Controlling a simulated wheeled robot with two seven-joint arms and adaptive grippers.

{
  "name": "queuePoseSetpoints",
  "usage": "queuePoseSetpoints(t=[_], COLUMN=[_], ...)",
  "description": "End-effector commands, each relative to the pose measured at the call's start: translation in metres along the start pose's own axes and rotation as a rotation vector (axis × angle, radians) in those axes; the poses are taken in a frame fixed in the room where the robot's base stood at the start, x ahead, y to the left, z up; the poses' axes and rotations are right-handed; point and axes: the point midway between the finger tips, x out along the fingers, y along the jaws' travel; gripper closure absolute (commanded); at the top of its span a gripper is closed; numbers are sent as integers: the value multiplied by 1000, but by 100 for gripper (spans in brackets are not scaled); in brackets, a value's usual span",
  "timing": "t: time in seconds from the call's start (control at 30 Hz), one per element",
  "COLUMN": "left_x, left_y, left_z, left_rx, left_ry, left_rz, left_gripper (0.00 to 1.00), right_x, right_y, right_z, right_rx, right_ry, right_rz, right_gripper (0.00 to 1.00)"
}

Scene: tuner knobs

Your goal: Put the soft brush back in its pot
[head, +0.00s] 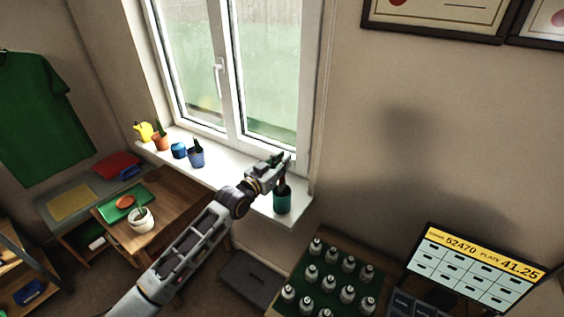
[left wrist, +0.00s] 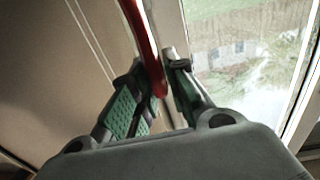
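A teal pot (head: 282,201) stands on the windowsill at its right end, just below my left gripper (head: 279,160). A dark upright shape shows between the pot's top and the gripper; I cannot tell how much of it is brush. In the left wrist view, a red handle, seemingly the soft brush (left wrist: 152,60), runs between the green-padded fingers of my left gripper (left wrist: 157,82), which look closed on it. The bristles are not clear in either view. The pot does not show in the left wrist view. My right gripper is not in view.
The white windowsill (head: 232,185) also holds a blue pot (head: 196,157), a smaller blue pot (head: 179,151) and a plant pot (head: 160,142). The window (head: 235,80) is close behind the gripper.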

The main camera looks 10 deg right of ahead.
Motion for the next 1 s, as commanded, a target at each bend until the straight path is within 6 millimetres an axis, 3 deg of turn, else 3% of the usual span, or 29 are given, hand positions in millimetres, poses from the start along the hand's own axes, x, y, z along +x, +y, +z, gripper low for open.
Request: queuePoseSetpoints(t=[0.13, 0.57, 1.0], left_x=[0, -2, -34], left_y=[0, 0, 0], left_z=[0, 1, 1], left_rx=[0, 0, 1], left_ry=[0, -1, 0], left_rz=[0, 0, 0], left_gripper=[64, 64, 64], right_x=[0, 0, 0], right_y=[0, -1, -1], right_z=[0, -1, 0], right_rx=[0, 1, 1], right_ry=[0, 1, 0], right_rz=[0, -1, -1], right_gripper=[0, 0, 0])
